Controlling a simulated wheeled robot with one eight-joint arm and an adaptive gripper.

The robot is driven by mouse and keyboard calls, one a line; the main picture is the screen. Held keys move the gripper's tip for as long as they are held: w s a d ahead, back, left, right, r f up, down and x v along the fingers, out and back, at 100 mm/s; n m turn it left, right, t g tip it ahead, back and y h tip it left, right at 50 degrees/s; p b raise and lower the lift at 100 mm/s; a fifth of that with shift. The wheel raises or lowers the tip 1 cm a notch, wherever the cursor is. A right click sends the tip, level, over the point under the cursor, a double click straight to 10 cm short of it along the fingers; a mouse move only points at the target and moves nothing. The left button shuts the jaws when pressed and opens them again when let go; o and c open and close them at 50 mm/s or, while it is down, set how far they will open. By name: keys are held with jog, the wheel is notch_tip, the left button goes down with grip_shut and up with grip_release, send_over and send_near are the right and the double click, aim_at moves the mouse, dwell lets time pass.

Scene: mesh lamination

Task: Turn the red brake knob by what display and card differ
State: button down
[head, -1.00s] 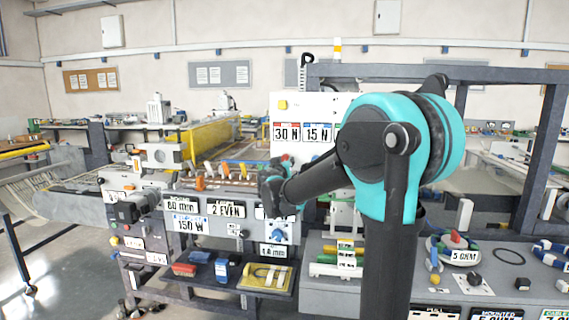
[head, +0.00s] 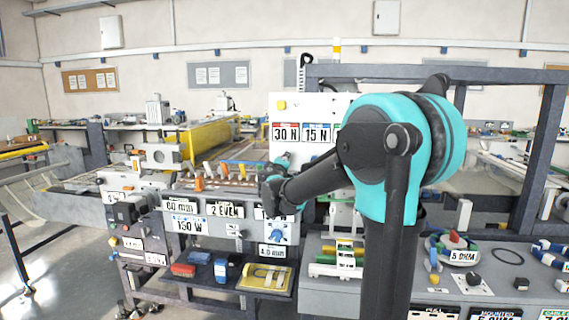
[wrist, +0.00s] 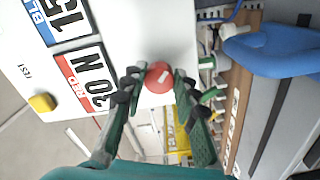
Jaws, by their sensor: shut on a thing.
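The red brake knob (wrist: 158,77) is on the white panel in the wrist view, with a pale mark across its face. My gripper (wrist: 157,88) has its dark green fingers on both sides of the knob and is shut on it. A plate with a red strip reads 30 N (wrist: 85,80), and it also shows in the head view (head: 286,132). A plate with a blue strip reads 15 N (head: 318,132), and it is partly cut off in the wrist view (wrist: 66,22).
A yellow button (wrist: 42,102) is on the same panel. A blue rounded part (wrist: 270,52) is to the right in the wrist view.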

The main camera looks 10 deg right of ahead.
jog(key=n, duration=0.8)
jog(key=shift+r+n, duration=0.15)
jog(key=shift+n, duration=0.25)
dwell(0.4)
jog(key=c, duration=1.2)
grip_release()
jog(key=shift+o, duration=0.2)
jog(key=v, duration=1.2)
